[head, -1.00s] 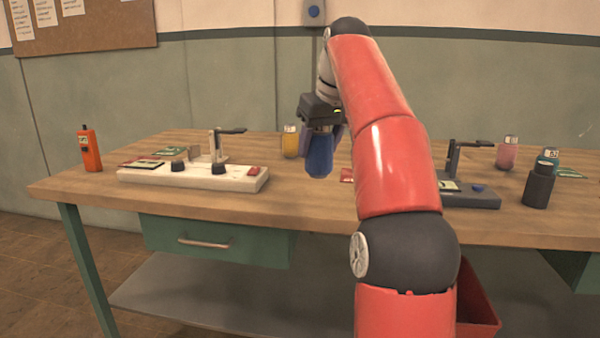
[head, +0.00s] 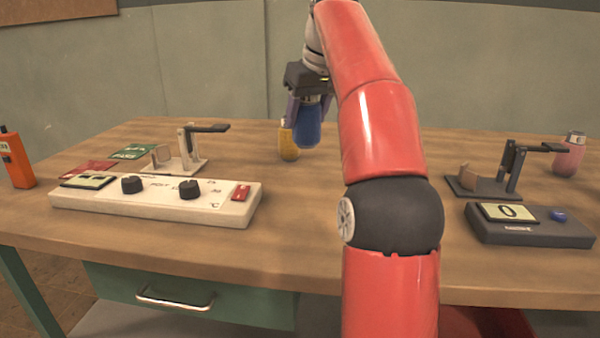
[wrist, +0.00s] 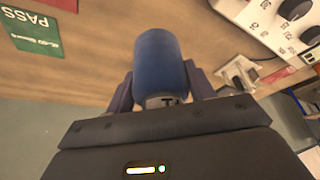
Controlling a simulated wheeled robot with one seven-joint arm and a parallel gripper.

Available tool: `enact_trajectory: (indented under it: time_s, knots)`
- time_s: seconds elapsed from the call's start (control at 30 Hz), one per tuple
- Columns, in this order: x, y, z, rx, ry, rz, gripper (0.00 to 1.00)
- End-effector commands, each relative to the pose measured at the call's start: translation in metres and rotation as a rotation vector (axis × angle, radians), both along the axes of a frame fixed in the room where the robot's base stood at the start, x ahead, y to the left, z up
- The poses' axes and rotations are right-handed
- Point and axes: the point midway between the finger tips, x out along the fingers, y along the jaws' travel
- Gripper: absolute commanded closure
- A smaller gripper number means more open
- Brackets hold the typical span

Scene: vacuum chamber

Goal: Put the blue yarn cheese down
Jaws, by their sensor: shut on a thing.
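The blue yarn cheese (head: 308,126) is a blue rounded cylinder. My gripper (head: 311,100) is shut on it and holds it upright above the back middle of the wooden table (head: 330,215). In the wrist view the blue yarn cheese (wrist: 160,62) sits between the two fingers of my gripper (wrist: 158,88). A yellow yarn cheese (head: 288,143) stands on the table just behind and left of it, partly hidden. I cannot tell the exact gap between the two.
A white control box (head: 155,203) and a stand (head: 185,160) are at left, with a green PASS card (head: 134,152), a red card (head: 90,168) and an orange handheld device (head: 14,158). A dark scale (head: 525,225), another stand (head: 480,181) and a pink yarn cheese (head: 569,155) are at right.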

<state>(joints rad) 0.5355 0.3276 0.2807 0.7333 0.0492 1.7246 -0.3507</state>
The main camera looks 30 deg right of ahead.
Motion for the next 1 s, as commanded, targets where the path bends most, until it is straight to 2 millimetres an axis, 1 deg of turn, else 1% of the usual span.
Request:
enact_trajectory:
  time_s: [0.37, 0.47, 0.67, 0.7, 0.73, 0.8, 0.93, 1.0]
  knots:
    - [0.000, 0.000, 0.000, 0.000, -0.001, 0.000, 0.75]
    - [0.000, 0.000, -0.004, 0.000, 0.002, 0.000, 0.75]
    - [-0.002, 0.000, -0.027, 0.000, 0.003, -0.003, 0.75]
    - [-0.001, 0.000, -0.041, 0.001, 0.003, -0.002, 0.75]
    - [-0.001, 0.000, -0.046, 0.001, 0.003, -0.002, 0.75]
    - [-0.001, 0.000, -0.054, 0.000, 0.001, -0.001, 0.75]
    - [0.000, 0.000, -0.063, 0.000, 0.000, 0.000, 0.75]
    - [-0.001, 0.000, -0.073, 0.000, 0.001, 0.000, 0.75]
